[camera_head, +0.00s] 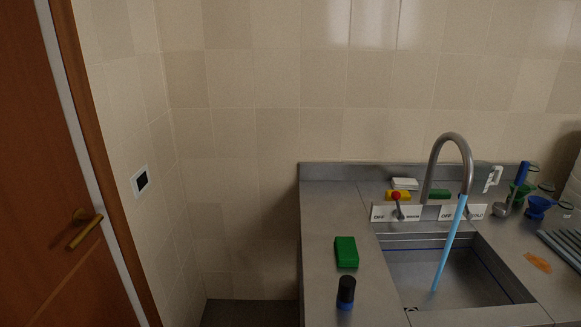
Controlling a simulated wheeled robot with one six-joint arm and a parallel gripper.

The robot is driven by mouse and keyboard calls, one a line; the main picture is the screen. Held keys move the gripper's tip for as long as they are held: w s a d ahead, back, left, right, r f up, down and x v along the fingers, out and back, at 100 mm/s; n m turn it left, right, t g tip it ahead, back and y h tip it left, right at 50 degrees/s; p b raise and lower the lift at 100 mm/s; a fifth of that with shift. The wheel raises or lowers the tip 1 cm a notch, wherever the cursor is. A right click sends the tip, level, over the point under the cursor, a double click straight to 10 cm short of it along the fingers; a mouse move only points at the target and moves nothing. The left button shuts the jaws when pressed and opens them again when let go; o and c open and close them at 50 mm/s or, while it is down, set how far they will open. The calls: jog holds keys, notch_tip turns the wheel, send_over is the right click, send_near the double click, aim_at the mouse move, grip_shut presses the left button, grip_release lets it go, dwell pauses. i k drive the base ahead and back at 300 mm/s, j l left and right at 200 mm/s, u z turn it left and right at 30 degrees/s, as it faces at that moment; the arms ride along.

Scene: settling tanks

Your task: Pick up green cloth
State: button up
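A bright green block-shaped thing (346,252) lies on the steel counter left of the sink. It could be the folded green cloth or a sponge; I cannot tell which. A second, smaller green thing (439,195) lies at the back of the counter, behind the tap and partly hidden by it. My gripper is not in view, so nothing shows of its opening or what it holds.
A dark blue cylinder (346,292) stands just in front of the near green block. The sink (405,285) lies to the right under a curved tap (453,138) with a blue stream. Yellow and white blocks lie behind; an orange piece (538,262) lies right. A closed-looking door (75,180) is left.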

aim_at(346, 252)
jog(key=i+l+z, duration=0.1)
jog(key=i+z, duration=0.15)
jog(key=z, duration=0.25)
jog(key=i+z, duration=0.2)
jog(key=z, duration=0.3)
